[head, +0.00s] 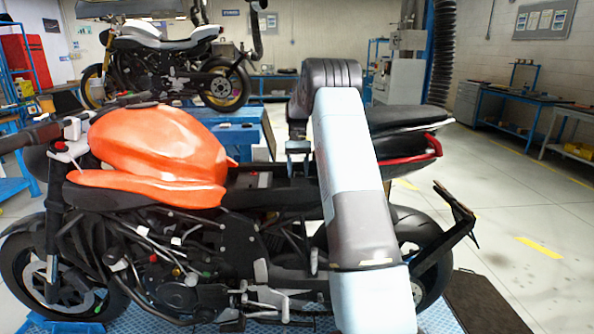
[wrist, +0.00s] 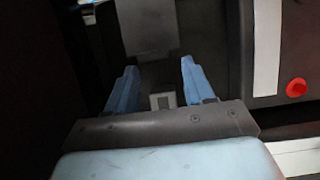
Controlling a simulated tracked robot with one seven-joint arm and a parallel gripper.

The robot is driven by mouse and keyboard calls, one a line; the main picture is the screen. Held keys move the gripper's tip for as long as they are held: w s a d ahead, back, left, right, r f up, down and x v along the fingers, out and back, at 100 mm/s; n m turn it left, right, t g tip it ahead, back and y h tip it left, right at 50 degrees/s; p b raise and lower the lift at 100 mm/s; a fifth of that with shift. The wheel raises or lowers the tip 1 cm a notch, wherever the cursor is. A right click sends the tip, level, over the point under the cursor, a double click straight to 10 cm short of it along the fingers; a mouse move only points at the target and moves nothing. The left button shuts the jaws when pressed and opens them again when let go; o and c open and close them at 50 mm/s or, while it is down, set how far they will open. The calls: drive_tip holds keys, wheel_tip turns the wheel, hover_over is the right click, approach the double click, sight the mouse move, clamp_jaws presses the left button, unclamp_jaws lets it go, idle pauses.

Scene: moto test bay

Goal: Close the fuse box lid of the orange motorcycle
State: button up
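The orange motorcycle (head: 160,150) stands side-on in the head view, with its orange tank at left and its dark frame open behind the tank. My arm crosses in front of its rear half and hides part of that area. In the wrist view my gripper (wrist: 155,88) has its two blue fingers wide apart with nothing held between them. A dark grey flat panel (wrist: 147,28), possibly the fuse box lid, shows beyond the fingertips. A small pale square (wrist: 162,101) lies between the fingers. I cannot tell whether the fingers touch anything. The lid cannot be clearly made out in the head view.
A red round knob (wrist: 296,87) and a pale strip lie right of the fingers in the wrist view. The raised tail seat (head: 400,115) is right of my arm. A white motorcycle (head: 165,60) and blue benches (head: 530,100) stand behind.

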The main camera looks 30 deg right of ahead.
drive_tip(key=shift+o, duration=0.4)
drive_tip(key=shift+s+d, duration=0.1)
drive_tip(key=shift+r, duration=0.15)
drive_tip(key=v, duration=1.3)
drive_tip(key=shift+r, duration=0.2)
drive_tip(key=shift+w, duration=0.25)
